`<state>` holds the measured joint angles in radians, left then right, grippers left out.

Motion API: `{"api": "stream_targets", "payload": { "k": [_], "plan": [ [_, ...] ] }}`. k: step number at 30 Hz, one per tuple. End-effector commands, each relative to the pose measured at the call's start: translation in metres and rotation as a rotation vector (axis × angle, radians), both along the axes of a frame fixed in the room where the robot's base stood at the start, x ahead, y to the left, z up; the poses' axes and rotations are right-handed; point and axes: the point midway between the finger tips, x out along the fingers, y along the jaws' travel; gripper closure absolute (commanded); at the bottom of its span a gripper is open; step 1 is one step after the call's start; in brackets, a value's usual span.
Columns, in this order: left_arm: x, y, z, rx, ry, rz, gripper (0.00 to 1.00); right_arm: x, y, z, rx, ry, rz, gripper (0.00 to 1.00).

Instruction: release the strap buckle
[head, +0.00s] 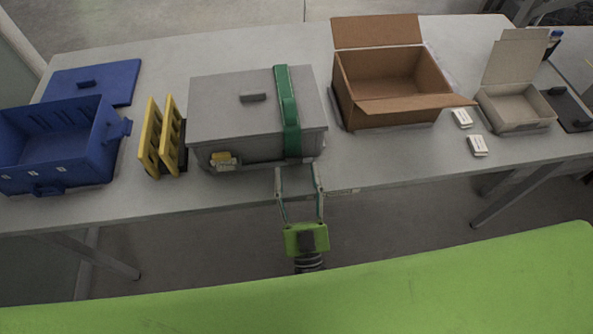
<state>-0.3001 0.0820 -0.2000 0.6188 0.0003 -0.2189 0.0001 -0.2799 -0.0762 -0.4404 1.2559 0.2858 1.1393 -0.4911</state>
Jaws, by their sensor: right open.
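A grey lidded box (235,115) stands on the table near the middle of the head view. A green strap (289,110) runs over its lid and down the front on the right side. A thicker green piece on the strap, which may be the buckle, lies on the lid; its latch is too small to make out. My right gripper (298,170) is open and empty at the table's front edge, its fingertips just in front of and below the strap's lower end. I cannot tell whether a fingertip touches the box. My left gripper is not in view.
A yellow rack (150,140) and a blue crate (100,160) stand left of the box, with a blue lid (118,82) behind. An open cardboard box (375,112) and a small open carton (515,112) stand right. Two small white packs (478,146) lie between these.

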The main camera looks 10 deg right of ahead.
Motion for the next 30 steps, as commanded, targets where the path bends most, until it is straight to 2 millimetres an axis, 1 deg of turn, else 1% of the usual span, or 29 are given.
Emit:
{"api": "stream_targets", "payload": {
  "k": [9, 12, 15, 18, 21, 28, 30],
  "plan": [
    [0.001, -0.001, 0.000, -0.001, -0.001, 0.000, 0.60, -0.058, 0.001, -0.033, -0.001, 0.006, 0.002, 0.52],
    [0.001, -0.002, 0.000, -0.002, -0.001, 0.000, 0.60, -0.074, 0.000, -0.041, 0.000, 0.005, 0.001, 0.52],
    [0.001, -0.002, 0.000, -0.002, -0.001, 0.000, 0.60, -0.086, 0.000, -0.047, 0.000, 0.003, 0.001, 0.52],
    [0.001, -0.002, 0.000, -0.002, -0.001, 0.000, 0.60, -0.094, 0.000, -0.051, 0.000, 0.002, 0.001, 0.52],
    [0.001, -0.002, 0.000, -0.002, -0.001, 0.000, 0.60, -0.097, 0.000, -0.052, 0.001, 0.000, 0.000, 0.52],
    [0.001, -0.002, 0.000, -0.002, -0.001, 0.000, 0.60, -0.098, 0.000, -0.053, 0.001, 0.000, 0.000, 0.52],
    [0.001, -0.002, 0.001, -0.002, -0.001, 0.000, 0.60, -0.098, -0.001, -0.051, 0.000, 0.002, -0.001, 0.54]
  ]
}}
